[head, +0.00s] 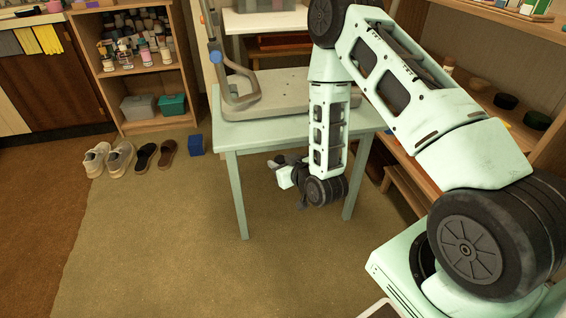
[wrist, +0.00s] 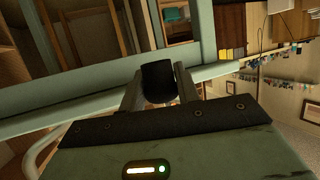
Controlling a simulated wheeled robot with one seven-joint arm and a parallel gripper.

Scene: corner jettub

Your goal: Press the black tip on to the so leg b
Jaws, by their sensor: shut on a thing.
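The black tip (wrist: 157,82) is a short dark cap held between the two fingers of my gripper (wrist: 160,90) in the wrist view. In the head view my gripper (head: 279,162) is low, beneath the front edge of the pale green table (head: 226,131), between its front legs; the tip is not clear there. The table's left front leg (head: 237,195) and right front leg (head: 351,190) stand on the carpet. I cannot tell which leg is so leg b. In the wrist view, pale green bars (wrist: 90,92) lie beyond the tip; contact with it cannot be told.
A grey stand (head: 275,95) rests on the table top. A blue block (head: 195,145) and several shoes (head: 120,158) lie on the floor to the left. Shelves (head: 480,95) stand close on the right. The carpet in front is clear.

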